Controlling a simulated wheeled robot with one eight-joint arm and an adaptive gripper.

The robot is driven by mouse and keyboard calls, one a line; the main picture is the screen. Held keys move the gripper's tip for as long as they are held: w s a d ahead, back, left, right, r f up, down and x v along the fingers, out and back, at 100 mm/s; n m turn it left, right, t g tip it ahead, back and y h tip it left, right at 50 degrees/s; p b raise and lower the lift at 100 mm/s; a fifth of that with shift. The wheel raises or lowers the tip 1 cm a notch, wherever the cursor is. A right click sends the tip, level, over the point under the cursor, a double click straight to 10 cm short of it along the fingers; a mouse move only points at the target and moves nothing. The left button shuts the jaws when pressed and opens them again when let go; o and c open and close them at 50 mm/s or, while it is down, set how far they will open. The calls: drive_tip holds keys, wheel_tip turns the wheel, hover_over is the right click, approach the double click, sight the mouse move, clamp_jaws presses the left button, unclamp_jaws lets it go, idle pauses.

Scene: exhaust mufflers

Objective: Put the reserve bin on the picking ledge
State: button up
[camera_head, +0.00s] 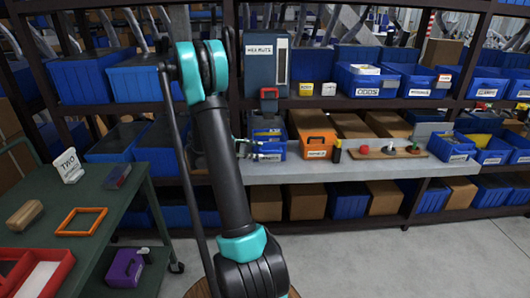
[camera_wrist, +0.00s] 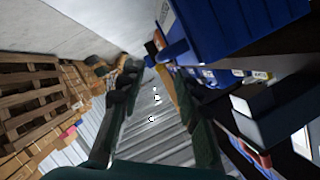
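No label that I can read clearly says reserve, so I cannot tell for sure which bin is the reserve bin. A small blue bin (camera_head: 268,128) stands on the grey ledge (camera_head: 340,172), below the tall hex nuts dispenser (camera_head: 266,68). An orange bin (camera_head: 318,143) with a small unreadable label stands to its right on the ledge. My gripper (camera_head: 266,150) is in front of the small blue bin, partly hidden behind my arm. In the wrist view my gripper (camera_wrist: 157,100) has its fingers apart with bare floor showing between them. A blue bin (camera_wrist: 235,25) is close at the upper right there.
Blue bins fill the shelves; one labelled odds (camera_head: 368,83) is on the upper shelf. A board with knobs (camera_head: 386,152) lies on the ledge. A green cart (camera_head: 105,205) at left bears an orange frame (camera_head: 82,221) and a red tray (camera_head: 62,258). Floor at right is clear.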

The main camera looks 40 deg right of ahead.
drive_tip(key=v, duration=0.6)
drive_tip(key=s+a+f+n+t+y, duration=0.4)
drive_tip(key=s+a+n+y, duration=0.3)
drive_tip(key=s+a+n, duration=0.4)
drive_tip(key=s+a+f+n+t+y, duration=0.4)
drive_tip(key=s+a+n+y, duration=0.3)
drive_tip(key=a+n, duration=0.8)
drive_tip(key=s+n, duration=0.3)
drive_tip(key=shift+s+a+f+n, duration=0.2)
drive_tip(key=shift+s+a+n, duration=0.1)
drive_tip(key=shift+s, duration=0.1)
